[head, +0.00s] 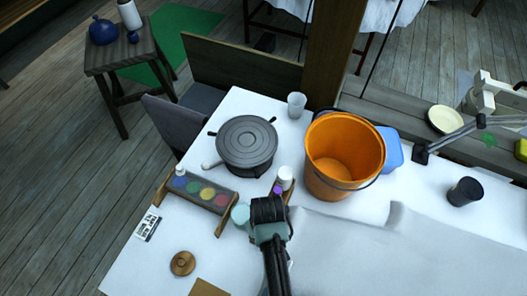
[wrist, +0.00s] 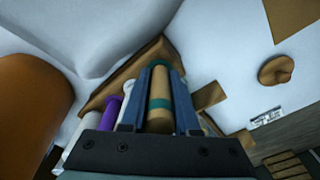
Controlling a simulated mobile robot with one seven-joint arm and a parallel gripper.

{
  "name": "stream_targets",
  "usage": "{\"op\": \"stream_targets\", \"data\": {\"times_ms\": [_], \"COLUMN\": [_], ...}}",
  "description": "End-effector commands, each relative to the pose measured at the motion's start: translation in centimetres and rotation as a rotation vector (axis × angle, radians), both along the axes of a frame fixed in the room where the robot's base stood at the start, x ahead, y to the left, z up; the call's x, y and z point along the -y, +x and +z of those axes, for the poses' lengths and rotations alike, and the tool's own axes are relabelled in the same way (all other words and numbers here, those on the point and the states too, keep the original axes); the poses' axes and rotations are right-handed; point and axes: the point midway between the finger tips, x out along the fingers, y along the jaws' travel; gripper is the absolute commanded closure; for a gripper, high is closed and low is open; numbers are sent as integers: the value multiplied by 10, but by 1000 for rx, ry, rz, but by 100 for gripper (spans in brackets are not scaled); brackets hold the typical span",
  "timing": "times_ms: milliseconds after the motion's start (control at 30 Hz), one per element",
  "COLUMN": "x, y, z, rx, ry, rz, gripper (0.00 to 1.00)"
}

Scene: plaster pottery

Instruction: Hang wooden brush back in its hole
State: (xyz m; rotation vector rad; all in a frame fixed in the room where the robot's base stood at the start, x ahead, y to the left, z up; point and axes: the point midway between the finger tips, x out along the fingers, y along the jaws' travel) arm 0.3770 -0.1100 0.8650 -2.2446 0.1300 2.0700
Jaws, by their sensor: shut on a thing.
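My gripper (head: 267,207) is over the near part of the white table, just left of the orange bucket. In the wrist view my gripper (wrist: 160,75) is shut on the wooden brush (wrist: 160,98), a tan cylinder with teal bands between the blue fingers. The brush is hidden behind my gripper in the head view. A wooden rack (wrist: 122,78) lies just beyond the fingers, with a purple-handled tool (wrist: 106,113) and a white one beside the left finger. Part of the rack (head: 286,192) also shows in the head view. I cannot see the brush's hole or tell whether the brush is in it.
The orange bucket (head: 345,155) stands close on the right. A grey turntable (head: 247,143) and a paint rack with coloured pots (head: 203,192) are to the left. A teal cup (head: 240,214) is beside my gripper. A round wooden piece (head: 182,263) lies at the front left.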

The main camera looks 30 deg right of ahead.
Motion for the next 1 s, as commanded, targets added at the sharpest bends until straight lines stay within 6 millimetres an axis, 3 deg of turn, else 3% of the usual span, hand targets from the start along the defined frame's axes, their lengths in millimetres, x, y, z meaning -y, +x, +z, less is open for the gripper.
{"op": "stream_targets", "data": {"times_ms": [733, 767, 933, 1000], "x": [0, 0, 0, 0], "y": [0, 0, 0, 0], "z": [-6, -6, -6, -6], "rx": [0, 0, 0, 0], "ry": [0, 0, 0, 0], "rz": [0, 0, 0, 0], "gripper": [100, 69, 38, 36]}}
